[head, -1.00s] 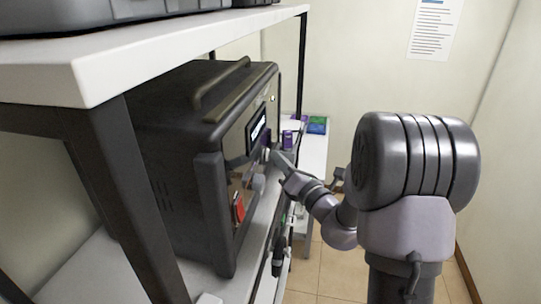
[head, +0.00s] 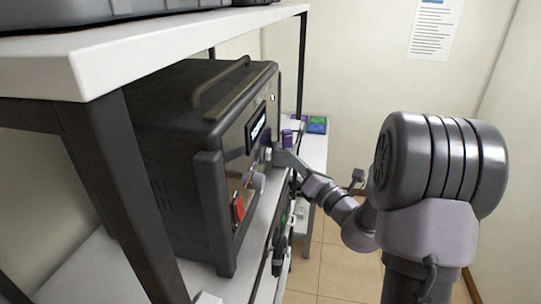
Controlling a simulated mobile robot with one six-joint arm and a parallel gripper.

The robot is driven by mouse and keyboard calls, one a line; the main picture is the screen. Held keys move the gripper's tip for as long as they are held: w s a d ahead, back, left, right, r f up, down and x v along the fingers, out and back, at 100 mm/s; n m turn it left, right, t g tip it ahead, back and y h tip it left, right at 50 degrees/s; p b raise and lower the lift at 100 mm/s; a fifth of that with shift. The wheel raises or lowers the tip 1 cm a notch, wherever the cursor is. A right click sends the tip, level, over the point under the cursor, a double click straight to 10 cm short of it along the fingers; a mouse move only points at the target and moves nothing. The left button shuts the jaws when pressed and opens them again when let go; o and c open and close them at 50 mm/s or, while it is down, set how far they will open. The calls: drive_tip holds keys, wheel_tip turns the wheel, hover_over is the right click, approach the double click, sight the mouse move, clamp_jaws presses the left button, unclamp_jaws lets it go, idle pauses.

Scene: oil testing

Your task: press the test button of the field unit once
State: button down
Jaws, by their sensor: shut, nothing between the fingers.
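The field unit (head: 165,165) is a large dark case with a carry handle on top, standing on the shelf at left. Its front panel faces right and is seen at a steep angle. The panel has a lit display (head: 257,130), a round knob (head: 257,181) and a red switch (head: 238,208). My gripper (head: 277,156) is shut and empty, close in front of the panel below the display. A small pale round part shows at its tip. I cannot tell whether the tip touches the panel, or which part is the test button.
A white upper shelf (head: 160,48) with a dark post (head: 125,190) stands in the foreground. Purple and green boxes (head: 316,124) lie on a white table behind. A dark hand tool (head: 279,250) hangs at the shelf's front edge. Floor at right is open.

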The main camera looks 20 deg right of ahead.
drive_tip(key=shift+s+d, duration=0.75)
drive_tip(key=shift+d, duration=0.35)
